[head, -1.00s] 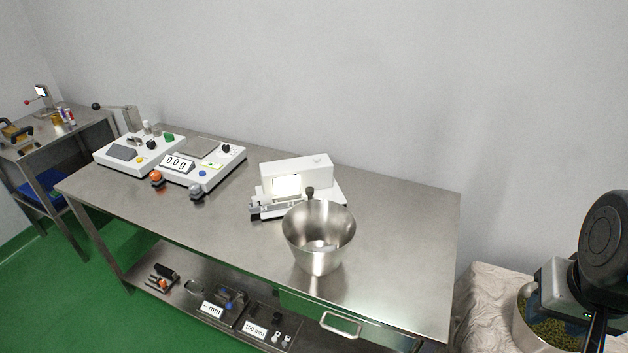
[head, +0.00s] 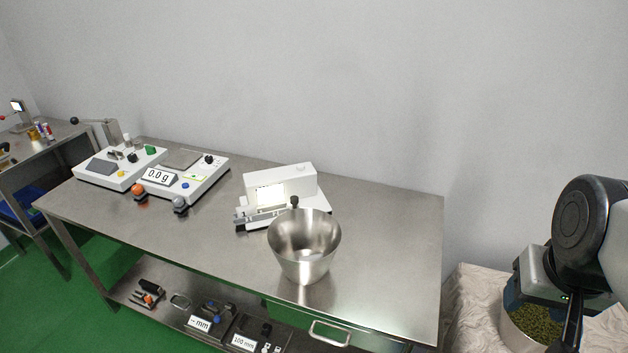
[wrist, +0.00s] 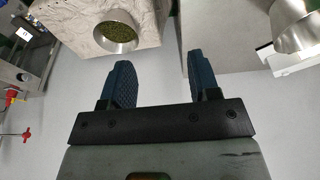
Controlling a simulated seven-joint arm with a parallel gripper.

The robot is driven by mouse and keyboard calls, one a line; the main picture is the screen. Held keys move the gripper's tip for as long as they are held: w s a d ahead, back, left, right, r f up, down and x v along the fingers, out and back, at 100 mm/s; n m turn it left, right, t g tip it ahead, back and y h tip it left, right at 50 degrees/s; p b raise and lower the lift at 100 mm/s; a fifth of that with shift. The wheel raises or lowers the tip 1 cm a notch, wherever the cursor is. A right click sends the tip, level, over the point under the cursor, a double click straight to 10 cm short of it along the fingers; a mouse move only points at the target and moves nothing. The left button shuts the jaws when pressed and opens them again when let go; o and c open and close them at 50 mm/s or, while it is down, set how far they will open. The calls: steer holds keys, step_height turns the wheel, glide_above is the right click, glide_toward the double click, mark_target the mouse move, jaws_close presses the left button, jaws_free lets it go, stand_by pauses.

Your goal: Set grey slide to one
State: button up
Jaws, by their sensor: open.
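A grey slide-like bar (head: 256,216) runs along the front of the white machine (head: 285,183). I cannot tell which of these is the grey slide, and no scale marks are legible. My gripper is far to the right of both, over the pot of green leaves; in the wrist view my gripper (wrist: 160,78) is open, its two blue pads apart with nothing between them.
A steel bowl (head: 304,250) stands in front of the white machine. The pot of green leaves (head: 535,325) sits on a cloth-covered surface (head: 470,300). The lower shelf holds devices marked "-- mm" (head: 200,323) and "100 mm" (head: 243,342). The table's right part is clear.

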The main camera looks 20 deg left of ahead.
steer(key=w+a+r+n, duration=0.15)
steer(key=w+a, duration=0.25)
steer(key=w, duration=0.5)
steer(key=w+a+r+n, duration=0.1)
steer(key=w+a+n, duration=0.1)
steer(key=w+a, duration=0.45)
steer(key=n+g, duration=0.3)
steer(key=n, duration=0.5)
glide_above(295, 198)
steer(key=f, duration=2.3)
steer(key=shift+d, duration=0.25)
steer(key=shift+a+f, duration=0.3)
steer(key=shift+a, duration=0.1)
steer(key=shift+f, duration=0.15)
steer(key=shift+f, duration=3.75)
